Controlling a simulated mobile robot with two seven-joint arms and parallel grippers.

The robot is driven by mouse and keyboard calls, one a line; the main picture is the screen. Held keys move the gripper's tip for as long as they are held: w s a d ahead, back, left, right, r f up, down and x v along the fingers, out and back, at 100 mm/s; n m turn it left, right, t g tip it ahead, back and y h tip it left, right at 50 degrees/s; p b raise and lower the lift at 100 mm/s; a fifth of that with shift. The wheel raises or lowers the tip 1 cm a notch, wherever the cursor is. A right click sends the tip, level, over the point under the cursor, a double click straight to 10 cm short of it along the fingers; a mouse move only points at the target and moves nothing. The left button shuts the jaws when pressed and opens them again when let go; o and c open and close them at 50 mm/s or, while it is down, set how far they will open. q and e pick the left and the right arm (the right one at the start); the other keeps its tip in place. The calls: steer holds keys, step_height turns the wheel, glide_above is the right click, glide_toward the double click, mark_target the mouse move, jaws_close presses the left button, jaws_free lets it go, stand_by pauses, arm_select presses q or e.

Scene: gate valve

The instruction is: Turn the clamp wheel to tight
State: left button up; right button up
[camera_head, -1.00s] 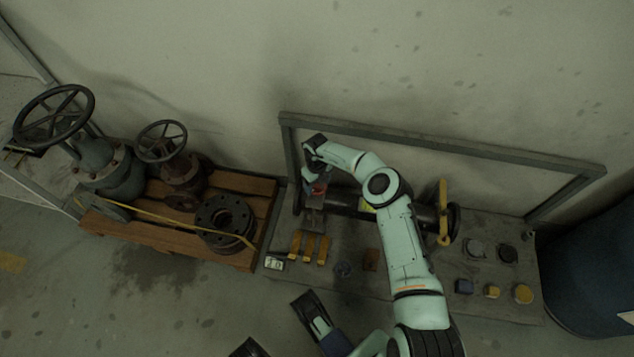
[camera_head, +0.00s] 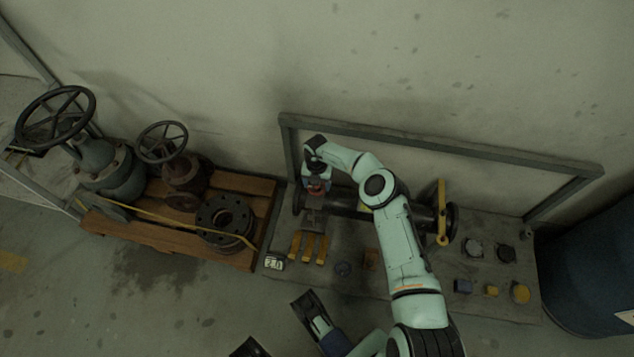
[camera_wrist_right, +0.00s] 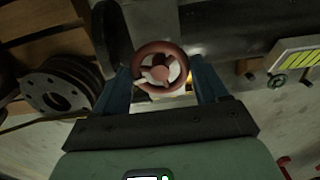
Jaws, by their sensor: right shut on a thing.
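The clamp wheel (camera_wrist_right: 160,74) is a small red handwheel with a pale, worn-looking face and spokes. It shows in the middle of the right wrist view, at the near side of a dark pipe (camera_wrist_right: 218,22). The wheel's underside and the exact finger contact are hidden.
A grey metal frame (camera_head: 440,143) stands behind the bench. A yellow lever (camera_head: 442,205) rises at the pipe's right end. Yellow blocks (camera_head: 309,247) and several small parts lie on the bench. A pallet (camera_head: 262,190) with old valves is at left, a blue drum (camera_head: 590,270) at right.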

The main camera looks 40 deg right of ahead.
steer(key=m, duration=0.3)
steer(key=shift+m, duration=0.3)
arm_select(q)
steer(key=shift+w+d+r+t+p, duration=0.15)
steer(key=shift+w+r+t+p, duration=0.35)
steer(key=shift+w+r, duration=0.5)
arm_select(e)
steer(key=shift+m, duration=2)
arm_select(q)
steer(key=shift+w, duration=0.15)
arm_select(e)
steer(key=shift+m, duration=0.3)
steer(key=o, duration=1.1)
steer(key=shift+c, duration=0.2)
arm_select(q)
steer(key=shift+f, duration=0.1)
